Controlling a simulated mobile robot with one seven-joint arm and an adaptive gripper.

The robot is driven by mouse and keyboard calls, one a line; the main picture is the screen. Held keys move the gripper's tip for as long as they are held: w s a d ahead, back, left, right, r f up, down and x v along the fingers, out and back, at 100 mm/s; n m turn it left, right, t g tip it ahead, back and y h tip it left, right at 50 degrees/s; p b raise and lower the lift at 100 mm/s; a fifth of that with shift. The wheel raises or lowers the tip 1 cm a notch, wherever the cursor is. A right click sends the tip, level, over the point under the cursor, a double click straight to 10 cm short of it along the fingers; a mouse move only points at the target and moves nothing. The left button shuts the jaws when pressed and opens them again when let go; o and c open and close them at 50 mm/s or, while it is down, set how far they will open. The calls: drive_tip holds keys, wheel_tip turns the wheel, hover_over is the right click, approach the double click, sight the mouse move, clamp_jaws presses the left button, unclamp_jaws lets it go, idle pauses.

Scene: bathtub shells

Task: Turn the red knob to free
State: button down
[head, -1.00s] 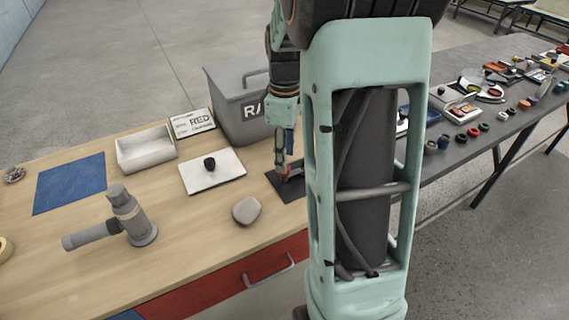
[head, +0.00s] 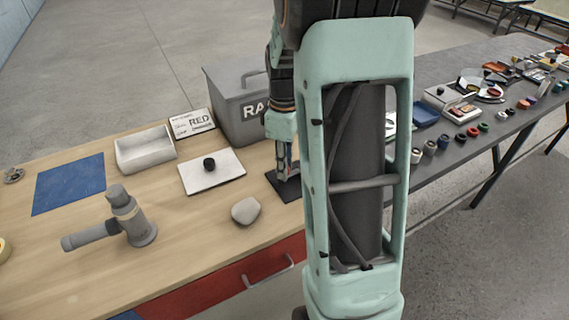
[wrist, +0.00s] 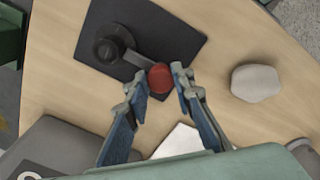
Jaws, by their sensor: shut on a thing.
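The red knob (wrist: 160,77) is a round red end on a short dark lever. The lever runs from a black round hub (wrist: 108,47) on a black plate (wrist: 165,32), which lies on the wooden table. My gripper (wrist: 161,80) has one blue-padded finger on each side of the red knob and is shut on it. In the head view my gripper (head: 283,163) points down over the black plate (head: 284,192). There my arm hides part of the plate, and little of the knob shows.
A smooth grey stone (head: 246,210) lies just in front of the plate. A white board with a black knob (head: 226,180) is to the left. A grey lidded bin (head: 228,112) stands behind. A grey pipe-like fitting (head: 128,222) and a white tray (head: 146,152) are farther left.

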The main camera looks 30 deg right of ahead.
drive_tip(key=shift+m, duration=0.3)
drive_tip(key=m, duration=0.3)
drive_tip(key=shift+m, duration=0.4)
drive_tip(key=m+p, duration=0.1)
drive_tip(key=m, duration=0.8)
drive_tip(key=shift+a+r+p, duration=0.1)
drive_tip(key=shift+p, duration=0.2)
drive_tip(key=shift+m+p, duration=0.45)
drive_tip(key=shift+m, duration=1.75)
drive_tip(key=c, duration=1.7)
unclamp_jaws()
drive_tip(key=shift+o, duration=0.2)
